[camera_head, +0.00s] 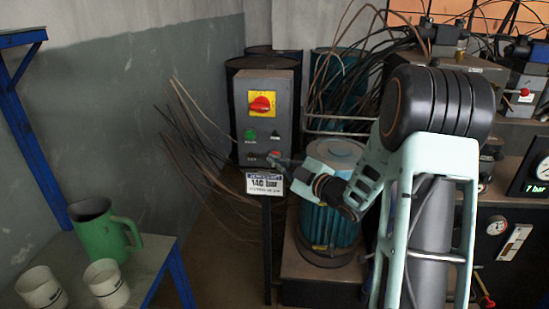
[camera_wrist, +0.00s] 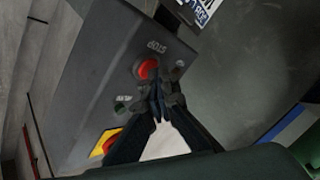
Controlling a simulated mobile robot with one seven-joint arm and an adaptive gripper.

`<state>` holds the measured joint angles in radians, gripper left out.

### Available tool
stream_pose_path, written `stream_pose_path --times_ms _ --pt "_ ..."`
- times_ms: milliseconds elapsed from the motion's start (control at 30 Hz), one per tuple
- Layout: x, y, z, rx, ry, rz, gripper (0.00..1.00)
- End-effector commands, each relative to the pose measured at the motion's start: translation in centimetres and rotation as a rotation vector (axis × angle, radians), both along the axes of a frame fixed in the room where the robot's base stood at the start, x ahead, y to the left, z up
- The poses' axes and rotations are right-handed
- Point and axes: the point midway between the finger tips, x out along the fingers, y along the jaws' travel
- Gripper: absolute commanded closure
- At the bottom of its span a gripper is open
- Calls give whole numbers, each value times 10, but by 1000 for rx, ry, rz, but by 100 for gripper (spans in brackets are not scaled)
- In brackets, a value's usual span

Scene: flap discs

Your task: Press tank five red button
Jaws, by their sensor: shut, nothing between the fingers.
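The grey control box (camera_head: 277,80) stands left of centre in the head view, with a red-and-yellow rotary switch (camera_head: 262,103) above a green button (camera_head: 250,135). In the wrist view, the red button (camera_wrist: 148,69) sits on the box face (camera_wrist: 100,60) beside the word STOP. The green button (camera_wrist: 122,103) and the yellow switch plate (camera_wrist: 104,142) lie below it. My gripper (camera_wrist: 160,95) is shut and empty, its tips right beside the red button and overlapping its edge. I cannot tell whether they touch it. In the head view my gripper (camera_head: 283,162) is at the box's lower front.
A "140 bar" sign (camera_head: 265,184) stands on a post just below the gripper. A blue-green motor (camera_head: 328,225) is beneath my arm. Thin cables (camera_head: 205,165) spread left of the box. A green jug (camera_head: 95,228) and white cups (camera_head: 106,280) stand at lower left.

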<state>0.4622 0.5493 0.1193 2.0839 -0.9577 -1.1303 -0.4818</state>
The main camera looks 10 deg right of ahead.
Motion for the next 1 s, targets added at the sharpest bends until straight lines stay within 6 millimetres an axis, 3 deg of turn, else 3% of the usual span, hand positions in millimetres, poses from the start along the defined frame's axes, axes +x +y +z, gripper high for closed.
stream_pose_path --times_ms 367,1000 --pt "1 -1 0 0 0 -2 100" --pt "-16 4 -1 1 0 -1 100"
